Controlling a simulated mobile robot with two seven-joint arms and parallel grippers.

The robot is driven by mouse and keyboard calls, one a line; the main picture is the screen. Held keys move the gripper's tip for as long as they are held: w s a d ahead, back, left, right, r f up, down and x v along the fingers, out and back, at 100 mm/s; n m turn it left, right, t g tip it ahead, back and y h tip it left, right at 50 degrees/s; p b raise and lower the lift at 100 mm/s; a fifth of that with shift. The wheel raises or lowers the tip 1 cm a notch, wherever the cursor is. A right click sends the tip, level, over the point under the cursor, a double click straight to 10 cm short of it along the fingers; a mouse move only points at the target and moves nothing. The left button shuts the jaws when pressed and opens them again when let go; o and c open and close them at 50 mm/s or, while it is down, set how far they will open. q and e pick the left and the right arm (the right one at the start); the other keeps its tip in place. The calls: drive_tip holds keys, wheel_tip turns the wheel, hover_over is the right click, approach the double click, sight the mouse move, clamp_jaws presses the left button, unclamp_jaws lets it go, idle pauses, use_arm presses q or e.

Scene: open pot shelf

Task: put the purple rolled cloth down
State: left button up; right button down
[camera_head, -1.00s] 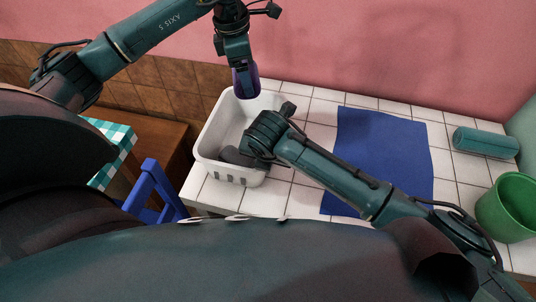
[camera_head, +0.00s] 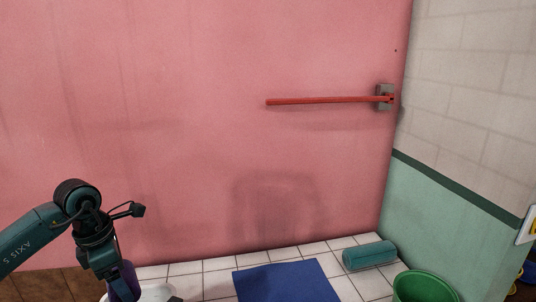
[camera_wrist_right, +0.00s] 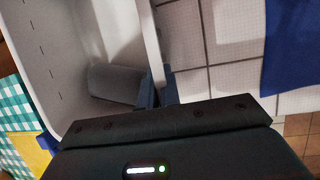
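The purple rolled cloth (camera_head: 124,283) hangs from my left gripper (camera_head: 116,272) at the lower left of the head view. The gripper looks shut on its upper end. The cloth's lower end is cut off by the picture's edge. The white basket (camera_head: 155,291) shows only as a sliver beside the cloth. In the right wrist view, the basket's wall (camera_wrist_right: 140,30) runs between the two fingers of my right gripper (camera_wrist_right: 157,90), which look shut on it. A grey roll (camera_wrist_right: 115,84) lies inside the basket.
A blue mat (camera_head: 285,284) lies on the white tiled counter (camera_head: 215,285). A red bar (camera_head: 325,101) sticks out along the pink wall. A checkered cloth (camera_wrist_right: 15,115) is left of the basket.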

idle(0.6)
use_arm(q)
wheel_tip(320, 180, down, 13)
drive_tip(key=m, duration=0.4)
drive_tip(key=shift+m+g, duration=0.3)
drive_tip(key=shift+f, duration=2.2)
drive_tip(key=shift+f, duration=0.1)
drive_tip(key=o, duration=0.7)
drive_tip(key=r, duration=0.4)
drive_tip(key=a+r, duration=0.1)
drive_tip(key=r, duration=0.7)
drive_tip(key=shift+s+a, duration=0.2)
drive_tip(key=shift+a, duration=0.15)
